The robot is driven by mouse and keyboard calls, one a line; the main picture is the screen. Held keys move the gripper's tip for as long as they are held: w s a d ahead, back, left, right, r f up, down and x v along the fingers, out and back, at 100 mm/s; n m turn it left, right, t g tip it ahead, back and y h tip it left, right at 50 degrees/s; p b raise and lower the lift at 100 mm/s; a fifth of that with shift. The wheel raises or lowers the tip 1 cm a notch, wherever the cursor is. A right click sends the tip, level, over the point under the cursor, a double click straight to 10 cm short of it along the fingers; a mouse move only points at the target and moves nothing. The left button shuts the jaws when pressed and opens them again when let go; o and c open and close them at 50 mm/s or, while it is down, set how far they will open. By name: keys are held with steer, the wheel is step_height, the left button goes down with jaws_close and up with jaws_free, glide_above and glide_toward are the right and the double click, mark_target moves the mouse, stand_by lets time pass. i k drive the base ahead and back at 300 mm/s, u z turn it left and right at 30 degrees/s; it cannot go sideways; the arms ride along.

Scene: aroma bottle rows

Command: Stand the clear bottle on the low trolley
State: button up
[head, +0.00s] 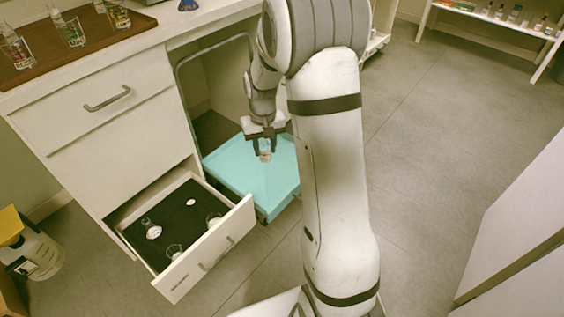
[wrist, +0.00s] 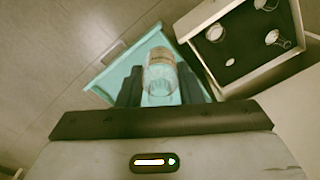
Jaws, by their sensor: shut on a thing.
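My gripper (head: 264,146) is shut on the clear bottle (head: 265,156), which has a pale brownish band. The bottle (wrist: 160,77) sits between the two dark fingers of my gripper (wrist: 160,88) in the wrist view. The low trolley (head: 247,182) has a turquoise top and stands partly under the counter, right of the open drawer. The bottle is over the trolley top in the head view. I cannot tell whether its base touches the surface. The trolley top (wrist: 112,78) also shows behind the bottle in the wrist view, with bare surface around it.
An open drawer (head: 178,290) with a dark lining and several glass items is close left of the trolley. A brown tray (head: 100,42) with several labelled glasses lies on the counter. A yellow-topped container (head: 38,255) stands on the floor at left. Open floor lies to the right.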

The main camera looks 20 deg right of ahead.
mark_target(262, 182)
steer(key=u, duration=0.5)
steer(key=i, duration=0.15)
steer(key=z, duration=2.5)
steer(key=i, duration=1.55)
steer(key=u, duration=2.4)
